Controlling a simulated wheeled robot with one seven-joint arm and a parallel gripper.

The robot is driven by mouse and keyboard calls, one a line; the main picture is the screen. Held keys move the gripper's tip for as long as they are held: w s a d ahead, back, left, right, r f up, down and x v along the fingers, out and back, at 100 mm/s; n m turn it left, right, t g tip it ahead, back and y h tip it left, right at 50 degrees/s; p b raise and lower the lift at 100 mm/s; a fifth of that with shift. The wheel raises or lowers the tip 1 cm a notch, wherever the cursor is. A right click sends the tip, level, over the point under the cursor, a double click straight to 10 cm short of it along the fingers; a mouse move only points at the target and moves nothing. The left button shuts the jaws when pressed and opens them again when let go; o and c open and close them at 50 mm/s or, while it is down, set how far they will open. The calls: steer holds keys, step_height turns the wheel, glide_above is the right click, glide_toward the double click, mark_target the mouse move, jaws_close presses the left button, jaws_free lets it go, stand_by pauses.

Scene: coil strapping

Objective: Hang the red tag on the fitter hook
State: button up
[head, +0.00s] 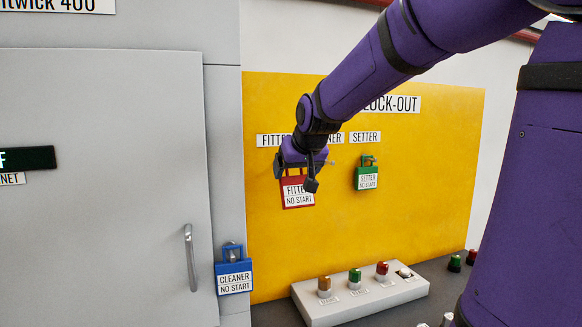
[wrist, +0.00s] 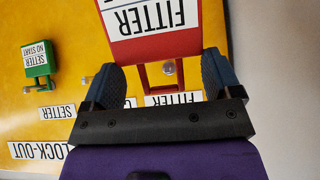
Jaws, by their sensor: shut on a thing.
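The red tag (head: 298,194), lettered FITTER NO START, hangs upright under my gripper (head: 299,164) in front of the yellow board. In the wrist view, which is upside down, my gripper (wrist: 163,76) has its two fingers at either side of the red tag's loop (wrist: 143,74), shut on the tag. A round metal hook end, the fitter hook (wrist: 168,69), shows within the loop's opening, by the FITTER label (wrist: 173,99). I cannot tell whether the loop rests on the hook. In the head view my gripper hides that hook.
The green SETTER tag (head: 367,177) hangs to the right on the yellow board (head: 440,210). A bare hook (head: 331,162) lies between. The blue CLEANER tag (head: 234,277) hangs on the grey cabinet (head: 100,200). A button box (head: 350,305) stands below.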

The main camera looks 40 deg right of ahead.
steer(key=shift+w+d+f, duration=0.1)
steer(key=shift+w+d, duration=0.35)
steer(key=shift+w, duration=1.15)
steer(key=shift+w+d+f, duration=0.15)
steer(key=shift+w+d, duration=0.35)
steer(key=shift+w, duration=1.05)
steer(key=shift+w+d+f, duration=0.1)
steer(key=shift+w+d, duration=0.35)
steer(key=shift+w, duration=1.15)
steer(key=shift+x, duration=0.8)
steer(key=shift+w+r, duration=0.15)
steer(key=shift+w, duration=0.05)
steer(key=o, duration=1)
steer(key=v, duration=1)
steer(key=shift+s+r, duration=0.2)
steer(key=shift+s, duration=0.15)
steer(key=s+a+f+n+g, duration=0.1)
steer(key=s+a+f, duration=0.3)
steer(key=s, duration=0.5)
steer(key=s+a+f+n+g+y, duration=0.1)
steer(key=s+a+f, duration=0.3)
steer(key=s, duration=0.5)
steer(key=s+a+f+n+g+y, duration=0.1)
steer(key=s+a+f, duration=0.3)
steer(key=s, duration=0.6)
steer(key=shift+s+a+f, duration=0.1)
steer(key=shift+a, duration=0.8)
